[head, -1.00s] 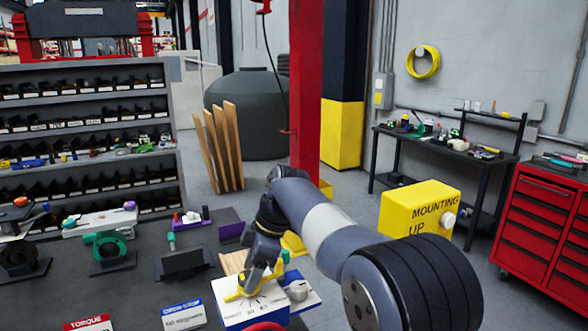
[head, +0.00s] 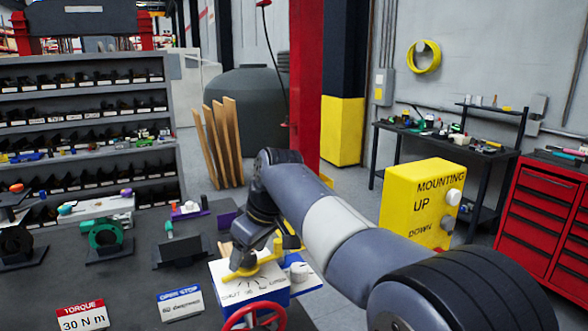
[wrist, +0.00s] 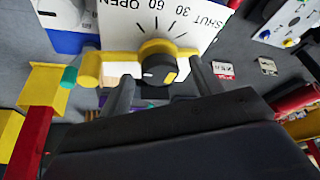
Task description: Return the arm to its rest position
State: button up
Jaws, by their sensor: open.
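My gripper (head: 242,264) is low over the valve actuator (head: 265,288), a blue box with a white top marked with a dial. A yellow lever (head: 262,268) lies across the dial. In the wrist view the dial plate (wrist: 190,22) reads SHUT, 30, 60, OPEN, and the yellow lever (wrist: 92,66) has a dark round hub (wrist: 158,70) with a yellow mark. My gripper (wrist: 158,92) is open, its two dark fingers apart on either side of the hub. Whether they touch the lever is unclear.
A red handwheel (head: 254,318) stands at the actuator's front. TORQUE (head: 82,316) and OPEN STOP (head: 180,303) signs stand to its left. A yellow MOUNTING box (head: 412,205) is right of my arm. A parts shelf (head: 90,115) and wooden boards (head: 222,140) are behind.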

jog(key=m+b, duration=0.1)
jog(key=m+t+b, duration=0.1)
jog(key=m, duration=0.1)
jog(key=shift+s+a+f+h, duration=0.1)
jog(key=shift+s+a+h, duration=0.05)
jog(key=shift+h, duration=0.25)
jog(key=v, duration=0.6)
